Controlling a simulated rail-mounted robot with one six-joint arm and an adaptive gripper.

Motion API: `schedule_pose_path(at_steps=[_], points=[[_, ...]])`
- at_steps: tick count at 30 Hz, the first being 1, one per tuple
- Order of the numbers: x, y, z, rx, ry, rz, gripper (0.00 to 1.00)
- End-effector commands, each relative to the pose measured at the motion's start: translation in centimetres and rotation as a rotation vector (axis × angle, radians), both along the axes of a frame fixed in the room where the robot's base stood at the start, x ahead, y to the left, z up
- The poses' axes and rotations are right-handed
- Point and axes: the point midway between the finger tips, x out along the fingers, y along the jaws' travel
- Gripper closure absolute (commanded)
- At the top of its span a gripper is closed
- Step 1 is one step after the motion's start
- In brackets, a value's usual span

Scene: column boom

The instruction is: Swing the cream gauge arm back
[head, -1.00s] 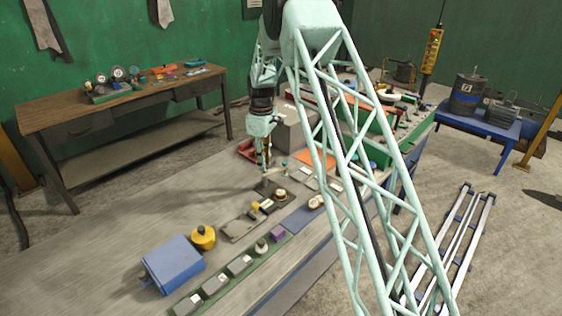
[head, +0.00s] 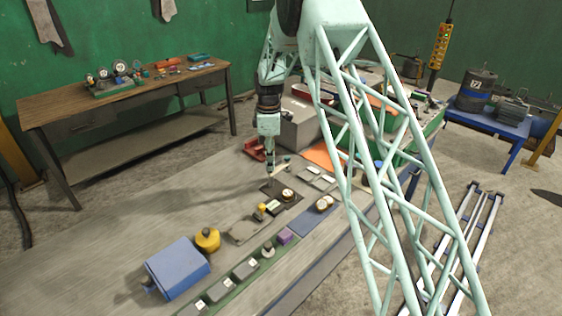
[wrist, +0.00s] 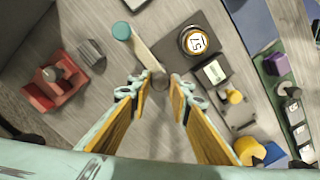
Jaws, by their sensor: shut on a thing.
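The cream gauge arm (wrist: 140,50) has a teal round cap (wrist: 121,31) at its upper-left end in the wrist view. Its other end lies between my fingertips. In the head view the arm (head: 280,171) is a small pale bar, slanting up to the right. My gripper (wrist: 160,88) is shut on the gauge arm near its lower end; a gap shows between the fingers, and the exact contact is hard to see. In the head view my gripper (head: 269,178) points down over the dark plate (head: 270,189). A round dial reading 57 (wrist: 196,41) sits right of the arm.
A red bracket (wrist: 55,83) and a grey block (wrist: 91,52) lie to the left in the wrist view. A small display (wrist: 212,72) and a yellow knob (wrist: 234,97) stand to the right. A blue box (head: 177,267) is at the bench's front; bare bench lies left of my gripper.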

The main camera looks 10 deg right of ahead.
Motion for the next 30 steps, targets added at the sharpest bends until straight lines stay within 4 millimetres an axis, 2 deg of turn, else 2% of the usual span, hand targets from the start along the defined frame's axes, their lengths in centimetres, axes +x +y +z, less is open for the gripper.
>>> schedule_pose_path(at_steps=[5, 16, 17, 20, 21, 30], points=[[-0.09, 0.85, 0.03, 0.0, 0.0, 0.024, 1.0], [-0.1, 0.91, 0.04, 0.0, -0.001, 0.027, 1.0], [-0.1, 0.91, 0.04, 0.0, -0.001, 0.027, 0.79], [-0.1, 0.91, 0.03, 0.0, 0.0, 0.026, 0.7], [-0.1, 0.9, 0.03, 0.0, 0.0, 0.026, 0.68], [-0.11, 0.9, 0.04, 0.0, 0.0, 0.025, 0.68]])
